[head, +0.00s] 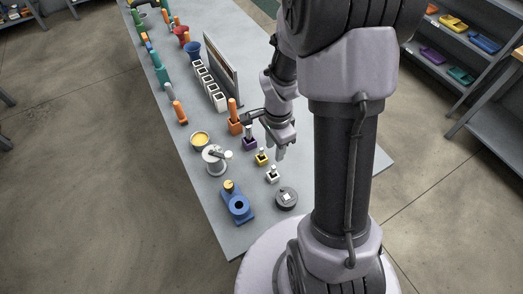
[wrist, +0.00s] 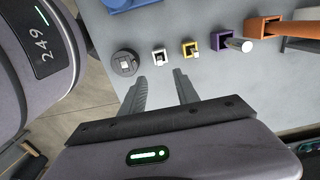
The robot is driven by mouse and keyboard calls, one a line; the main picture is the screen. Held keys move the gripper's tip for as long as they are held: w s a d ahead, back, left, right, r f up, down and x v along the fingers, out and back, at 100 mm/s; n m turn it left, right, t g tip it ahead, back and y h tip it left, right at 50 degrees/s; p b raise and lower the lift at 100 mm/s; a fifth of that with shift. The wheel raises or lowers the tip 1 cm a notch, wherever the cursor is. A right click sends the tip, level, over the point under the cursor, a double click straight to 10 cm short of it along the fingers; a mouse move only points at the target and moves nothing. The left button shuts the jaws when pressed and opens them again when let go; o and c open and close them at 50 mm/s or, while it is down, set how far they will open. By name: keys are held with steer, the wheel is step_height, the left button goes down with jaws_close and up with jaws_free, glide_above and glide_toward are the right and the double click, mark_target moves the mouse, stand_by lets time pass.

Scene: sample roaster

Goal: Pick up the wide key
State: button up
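Small square holders stand in a row on the grey table, each with an upright piece in it: white (head: 272,175), yellow (head: 262,159), purple (head: 249,143) and orange (head: 235,126). In the wrist view the white holder (wrist: 159,57) and yellow holder (wrist: 191,49) carry short pale pieces, and the purple holder (wrist: 220,42) a longer pale one. I cannot tell which piece is the wide key. My gripper (wrist: 160,86) is open and empty, its fingertips pointing toward the white and yellow holders, apart from them. In the head view it hangs right of the row.
A dark round disc with a pale square (head: 286,198) lies near the white holder. A blue fixture (head: 238,206), a white device (head: 215,161) and a yellow-filled bowl (head: 200,139) stand left of the row. A dark upright panel (head: 221,65) stands farther back.

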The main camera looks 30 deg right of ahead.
mark_target(274, 167)
step_height(274, 167, down, 14)
steer(key=b, duration=0.4)
steer(key=shift+r, duration=0.3)
steer(key=shift+c, duration=0.7)
jaws_close()
